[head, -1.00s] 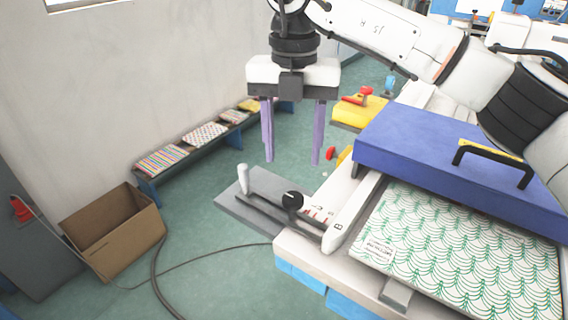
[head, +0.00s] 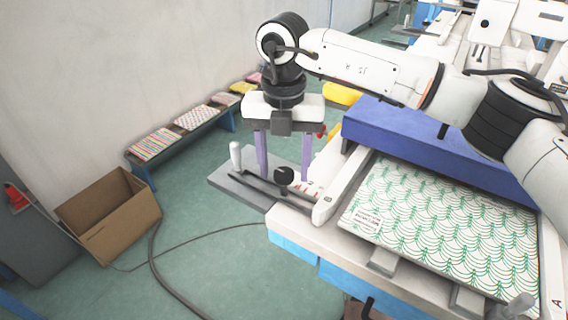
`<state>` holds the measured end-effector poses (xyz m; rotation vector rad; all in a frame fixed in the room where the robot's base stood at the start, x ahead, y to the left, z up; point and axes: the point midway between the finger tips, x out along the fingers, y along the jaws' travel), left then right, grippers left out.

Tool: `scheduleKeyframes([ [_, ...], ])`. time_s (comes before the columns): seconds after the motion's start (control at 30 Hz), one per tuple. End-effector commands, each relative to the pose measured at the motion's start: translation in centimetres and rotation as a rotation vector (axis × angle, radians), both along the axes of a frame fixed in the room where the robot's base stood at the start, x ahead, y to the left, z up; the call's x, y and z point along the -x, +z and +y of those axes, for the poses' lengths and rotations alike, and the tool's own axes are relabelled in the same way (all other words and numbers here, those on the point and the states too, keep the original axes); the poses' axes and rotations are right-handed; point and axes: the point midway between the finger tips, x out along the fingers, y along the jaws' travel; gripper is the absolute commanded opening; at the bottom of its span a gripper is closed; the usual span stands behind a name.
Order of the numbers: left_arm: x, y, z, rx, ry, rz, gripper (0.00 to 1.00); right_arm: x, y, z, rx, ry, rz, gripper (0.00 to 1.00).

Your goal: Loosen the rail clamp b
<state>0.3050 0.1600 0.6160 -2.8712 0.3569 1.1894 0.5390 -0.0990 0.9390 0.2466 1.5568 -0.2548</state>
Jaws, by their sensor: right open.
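Rail clamp b appears as a round black knob (head: 284,175) on a dark slotted rail, close to the white bar (head: 326,199) marked B. A pale upright handle (head: 236,155) stands at the rail's far left end. My right gripper (head: 284,170) points down with its two purple fingers apart, one to each side of the knob in the picture. It is open with nothing between the fingers that I can see it holding. I cannot tell whether the fingertips are level with the knob or behind it. My left gripper is out of view.
A green-patterned panel (head: 440,215) lies on the table beside a blue block (head: 425,140). A bar marked A (head: 555,290) is at the right edge. A cardboard box (head: 110,215), a cable (head: 155,265) and a bench with cushions (head: 190,135) are at left.

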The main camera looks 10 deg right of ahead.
Motion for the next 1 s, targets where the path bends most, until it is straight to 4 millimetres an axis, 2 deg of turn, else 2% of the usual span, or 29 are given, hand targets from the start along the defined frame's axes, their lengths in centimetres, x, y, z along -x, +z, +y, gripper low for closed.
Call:
scheduleKeyframes([
  [0.07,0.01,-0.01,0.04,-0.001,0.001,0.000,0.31,0.00,0.01,0.00,0.000,0.000,0.000,0.49],
  [0.3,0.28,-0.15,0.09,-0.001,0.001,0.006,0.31,0.00,0.05,0.01,0.000,0.001,0.000,0.10],
  [0.67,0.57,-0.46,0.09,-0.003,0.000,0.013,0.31,-0.01,0.06,0.03,0.000,0.060,0.000,0.10],
  [1.0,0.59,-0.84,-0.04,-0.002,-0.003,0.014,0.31,-0.03,0.09,0.10,0.001,0.309,-0.001,0.10],
])
